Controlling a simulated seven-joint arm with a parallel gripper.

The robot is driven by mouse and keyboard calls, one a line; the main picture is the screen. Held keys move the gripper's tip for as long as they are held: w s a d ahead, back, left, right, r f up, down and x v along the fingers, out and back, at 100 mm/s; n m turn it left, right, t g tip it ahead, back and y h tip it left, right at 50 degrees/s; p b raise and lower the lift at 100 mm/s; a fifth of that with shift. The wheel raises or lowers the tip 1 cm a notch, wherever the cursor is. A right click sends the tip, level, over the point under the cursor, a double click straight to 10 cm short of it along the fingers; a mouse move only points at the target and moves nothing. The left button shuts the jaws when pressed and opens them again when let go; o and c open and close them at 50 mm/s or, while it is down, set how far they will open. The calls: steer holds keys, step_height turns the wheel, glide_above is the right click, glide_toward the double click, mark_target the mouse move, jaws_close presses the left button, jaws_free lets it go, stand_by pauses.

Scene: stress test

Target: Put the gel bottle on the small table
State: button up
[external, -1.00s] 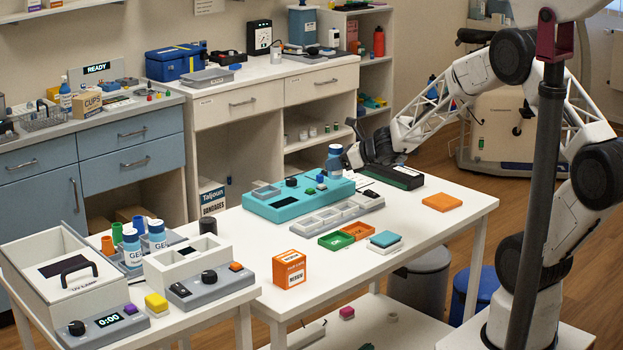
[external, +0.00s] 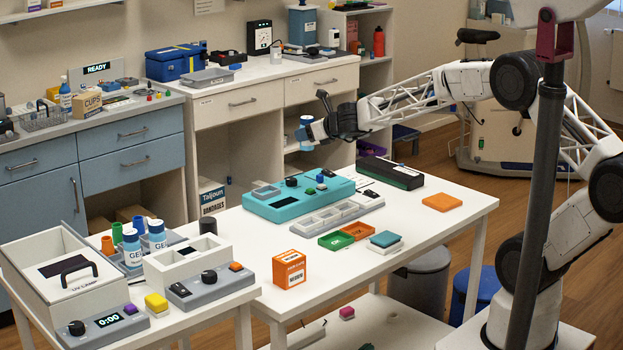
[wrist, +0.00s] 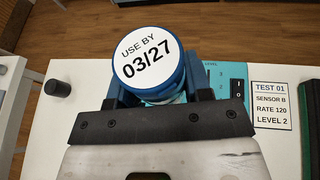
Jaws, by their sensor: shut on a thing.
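The gel bottle (external: 306,146) has a blue-and-white body and is raised in the air above the far side of the long white table. My gripper (external: 309,131) is shut on it. In the wrist view its blue cap, with a round white label reading "USE BY 03/27" (wrist: 147,50), sits between my fingers (wrist: 155,86). Most of its body is hidden there. The small white table (external: 235,297) stands at the front left. Two other blue-capped gel bottles (external: 132,248) (external: 157,236) stand in a grey tray (external: 182,240) on it.
The long table (external: 415,290) carries a teal device (external: 275,210), a black case (external: 392,172), an orange box (external: 289,270) and a dark cylinder (external: 208,225). The small table also holds a white lamp box (external: 40,265), a control box (external: 210,290) and a yellow block (external: 157,303).

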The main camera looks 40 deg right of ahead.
steer(key=w+a+r+m+h, duration=0.2)
steer(key=w+r, duration=0.1)
steer(key=r, duration=0.2)
steer(key=shift+a+r, duration=0.25)
steer(key=shift+a, duration=0.15)
steer(key=shift+w, duration=0.1)
stand_by(0.7)
steer(key=s+a+f+n+g+y, duration=0.2)
steer(key=a+n+y, duration=0.25)
steer(key=a, duration=0.95)
steer(key=s+a+f+n+g+y, duration=0.15)
steer(key=a+n+y, duration=0.3)
steer(key=a, duration=0.95)
steer(key=s+a+f+n+g+y, duration=0.2)
steer(key=s+a+n+g, duration=0.2)
steer(key=a, duration=0.8)
steer(key=s+a+f+n+g+y, duration=0.2)
steer(key=s+a+n+g, duration=0.2)
steer(key=s+a, duration=0.5)
steer(key=a, duration=0.3)
steer(key=shift+s+g, duration=0.15)
steer(key=shift+g, duration=0.2)
